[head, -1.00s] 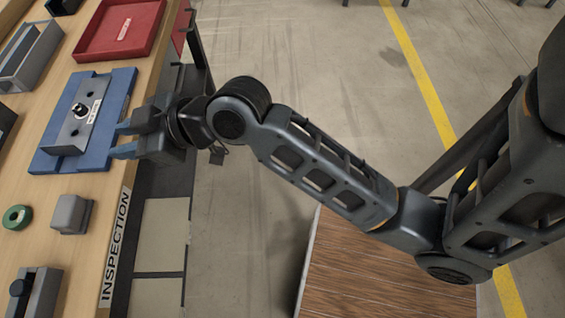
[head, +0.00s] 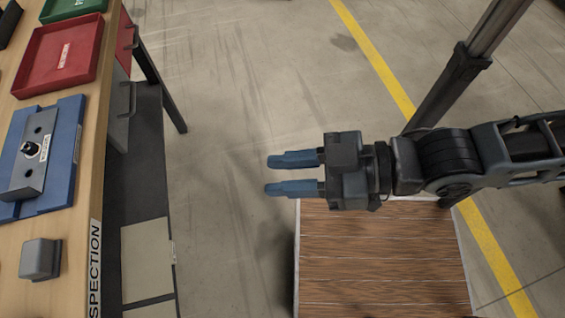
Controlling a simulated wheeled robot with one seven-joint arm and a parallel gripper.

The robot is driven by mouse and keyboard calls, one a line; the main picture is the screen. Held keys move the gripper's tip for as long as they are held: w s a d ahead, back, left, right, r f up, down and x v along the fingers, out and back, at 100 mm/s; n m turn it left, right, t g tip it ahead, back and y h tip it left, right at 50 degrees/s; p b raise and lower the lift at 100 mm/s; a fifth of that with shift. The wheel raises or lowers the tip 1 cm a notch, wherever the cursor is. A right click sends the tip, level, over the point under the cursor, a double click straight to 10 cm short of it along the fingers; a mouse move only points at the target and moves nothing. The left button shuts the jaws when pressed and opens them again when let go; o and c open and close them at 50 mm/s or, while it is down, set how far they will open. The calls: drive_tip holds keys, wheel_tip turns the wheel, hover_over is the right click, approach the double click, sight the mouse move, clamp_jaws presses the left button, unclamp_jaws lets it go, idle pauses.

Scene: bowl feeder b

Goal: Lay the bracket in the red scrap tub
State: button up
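My gripper (head: 268,175) is open and empty, its two blue fingers apart and pointing left, over the floor to the right of the bench. The red tub (head: 55,57) is a shallow tray with a white label on the bench at the upper left. I see no loose part in it, though its left edge is close to the picture edge. No part is plainly recognisable as the bracket. A grey block (head: 33,172) with holes, a dark centre stud and a small label sits on a blue plate (head: 66,145); I cannot tell whether it includes the bracket.
The wooden bench has an INSPECTION sign (head: 94,265) on its front edge. A small grey block (head: 40,259) lies below the blue plate. A green tray (head: 72,9) is beyond the red tub. Drawers and a dark leg are under the bench. Open floor lies between bench and gripper.

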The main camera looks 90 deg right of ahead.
drive_tip(key=shift+s+r, duration=0.15)
drive_tip(key=n+g+y+b, duration=0.2)
drive_tip(key=n+g+y, duration=0.1)
drive_tip(key=n+y, duration=0.1)
approach(11, 192)
drive_tip(key=x, duration=0.2)
drive_tip(key=shift+w+a, duration=0.25)
drive_tip(key=shift+a, duration=0.15)
drive_tip(key=shift+d+p+x, duration=0.2)
drive_tip(key=shift+x, duration=1.75)
drive_tip(key=shift+d+p+x, duration=0.15)
drive_tip(key=shift+d+x, duration=0.05)
drive_tip(key=shift+x, duration=1.75)
